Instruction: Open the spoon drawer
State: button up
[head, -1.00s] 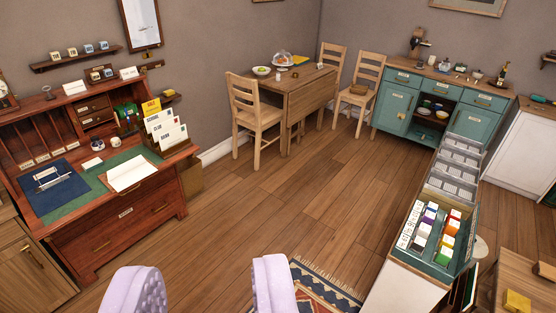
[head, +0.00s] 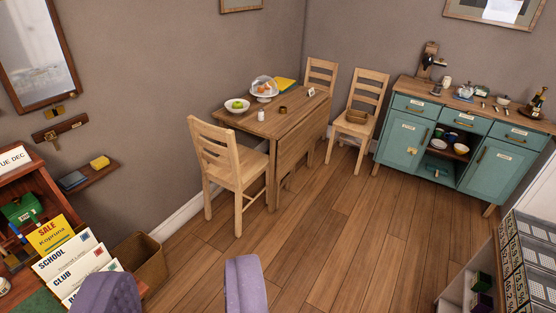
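A teal sideboard (head: 400,147) with a wooden top stands against the far wall at the right. It has a row of three drawers under its top: a left drawer (head: 402,102), a middle drawer (head: 453,122) and a right drawer (head: 535,141). All three look shut. They carry small pale labels, too small to read, so I cannot tell which is the spoon drawer. My gripper (head: 173,268) shows at the bottom left as two purple padded fingers, wide apart with nothing between them. It is far from the sideboard.
A drop-leaf table (head: 290,130) and wooden chairs (head: 232,165) stand left of the sideboard. A red-brown desk (head: 22,180) with a card rack is at the left. A cabinet with grey trays (head: 530,260) is at the lower right. Open wooden floor (head: 370,235) lies between.

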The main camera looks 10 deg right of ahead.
aim_at(474, 123)
jog(key=i+l+z, duration=0.2)
jog(key=i+z, duration=0.25)
jog(key=i, duration=0.25)
jog(key=i+z, duration=0.45)
jog(key=i, duration=0.2)
jog(key=i+j+z, duration=0.4)
jog(key=i, duration=0.25)
jog(key=i+l, duration=0.1)
jog(key=i, duration=0.55)
jog(key=i+l, duration=0.1)
jog(key=i, duration=0.55)
jog(key=i+l, duration=0.15)
jog(key=i, duration=0.55)
jog(key=i+l+u, duration=0.1)
jog(key=i, duration=0.55)
jog(key=i+l+u, duration=0.1)
jog(key=i+l, duration=0.4)
jog(key=i, duration=0.15)
jog(key=i+l+u, duration=0.15)
jog(key=i+l, duration=0.4)
jog(key=i, duration=0.1)
